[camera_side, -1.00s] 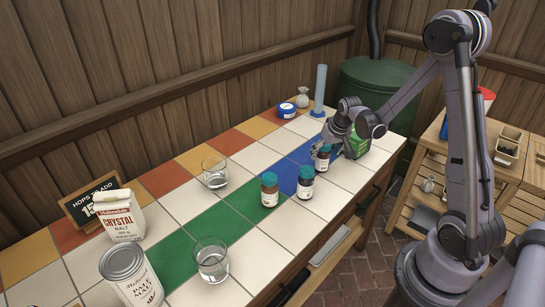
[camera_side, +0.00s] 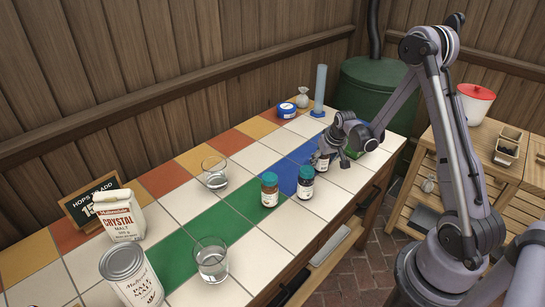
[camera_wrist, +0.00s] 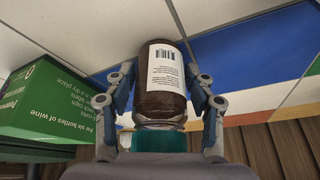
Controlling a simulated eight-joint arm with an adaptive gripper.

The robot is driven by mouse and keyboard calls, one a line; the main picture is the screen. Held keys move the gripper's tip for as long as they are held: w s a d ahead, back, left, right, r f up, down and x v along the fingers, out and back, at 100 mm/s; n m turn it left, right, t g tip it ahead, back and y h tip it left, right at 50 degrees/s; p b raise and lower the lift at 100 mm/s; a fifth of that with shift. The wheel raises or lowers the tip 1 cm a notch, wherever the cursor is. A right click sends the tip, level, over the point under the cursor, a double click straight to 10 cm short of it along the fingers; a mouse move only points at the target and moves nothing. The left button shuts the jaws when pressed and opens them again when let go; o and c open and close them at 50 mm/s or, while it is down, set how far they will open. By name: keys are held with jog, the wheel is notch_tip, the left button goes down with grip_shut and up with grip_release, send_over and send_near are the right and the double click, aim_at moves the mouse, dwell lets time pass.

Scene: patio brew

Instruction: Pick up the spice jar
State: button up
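Three small brown jars with teal lids and white labels stand on the tiled counter. One jar (camera_side: 323,163), at the right of the three, is upright between the fingers of my gripper (camera_side: 322,166). In the wrist view this jar (camera_wrist: 160,85) appears upside down, with a barcode on its label and its lid towards my palm. My gripper's fingers (camera_wrist: 160,88) lie either side of it, near its walls, and look open. Firm contact cannot be made out. The other jars (camera_side: 269,192) (camera_side: 305,184) stand to the left, apart from my gripper.
A green box (camera_wrist: 50,103) is close beside the gripped-around jar.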

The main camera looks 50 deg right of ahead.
jog(key=c, duration=0.8)
jog(key=shift+o, duration=0.2)
jog(key=shift+r, duration=0.15)
